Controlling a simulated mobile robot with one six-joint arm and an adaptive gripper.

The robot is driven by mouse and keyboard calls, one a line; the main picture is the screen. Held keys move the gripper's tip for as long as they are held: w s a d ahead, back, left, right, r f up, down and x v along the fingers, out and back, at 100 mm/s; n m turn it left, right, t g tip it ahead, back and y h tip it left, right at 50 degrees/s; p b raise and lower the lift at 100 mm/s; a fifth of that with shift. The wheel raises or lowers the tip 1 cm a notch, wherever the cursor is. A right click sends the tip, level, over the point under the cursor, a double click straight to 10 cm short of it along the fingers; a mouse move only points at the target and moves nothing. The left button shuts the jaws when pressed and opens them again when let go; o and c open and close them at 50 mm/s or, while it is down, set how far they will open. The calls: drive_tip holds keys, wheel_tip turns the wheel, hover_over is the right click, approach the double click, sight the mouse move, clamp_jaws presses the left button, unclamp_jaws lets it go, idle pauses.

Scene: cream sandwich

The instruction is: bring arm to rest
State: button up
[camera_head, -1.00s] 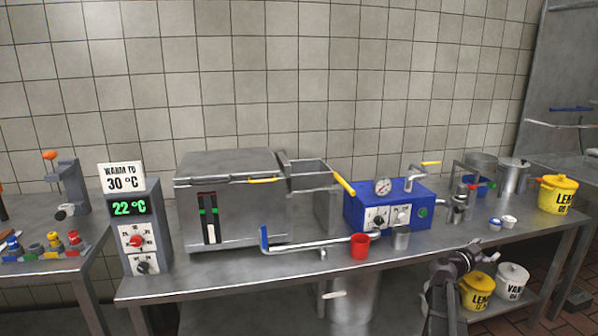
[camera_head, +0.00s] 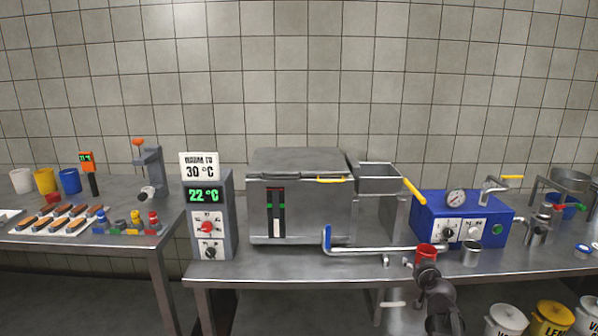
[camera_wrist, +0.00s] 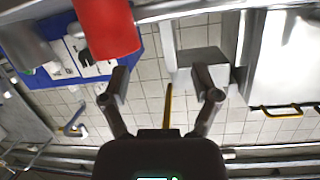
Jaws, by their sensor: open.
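The gripper's fingers cannot be made out there. In the wrist view, which looks upside down, my gripper (camera_wrist: 160,85) has its two fingers wide apart with nothing between them.
A steel pipe with a blue handle (camera_head: 327,240) runs along the table front. Behind are a steel box (camera_head: 300,200), a blue machine (camera_head: 462,222) and a 22 °C display unit (camera_head: 208,215). Lidded buckets (camera_head: 555,316) stand low at right. Free space lies between the tables.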

drive_tip(key=s+a+f+n+g+y, duration=0.2)
drive_tip(key=s+a+f+g, duration=0.25)
drive_tip(key=a, duration=0.35)
drive_tip(key=s+a+f+n+g+y, duration=0.1)
drive_tip(key=s+a+f+g+y, duration=0.1)
drive_tip(key=s+a+f+g, duration=0.35)
drive_tip(key=s+a+f+g+h, duration=0.1)
drive_tip(key=s+a+f+g, duration=0.15)
drive_tip(key=s, duration=0.35)
drive_tip(key=s+a+f+g+h, duration=0.1)
drive_tip(key=s+a+g, duration=0.1)
drive_tip(key=s+a, duration=0.25)
wheel_tip(320, 180, up, 23)
drive_tip(key=s+p, duration=0.1)
drive_tip(key=p, duration=2.2)
drive_tip(key=shift+s+d+m+g+h, duration=0.2)
drive_tip(key=shift+d+m+g+h, duration=0.1)
drive_tip(key=shift+d+g, duration=0.05)
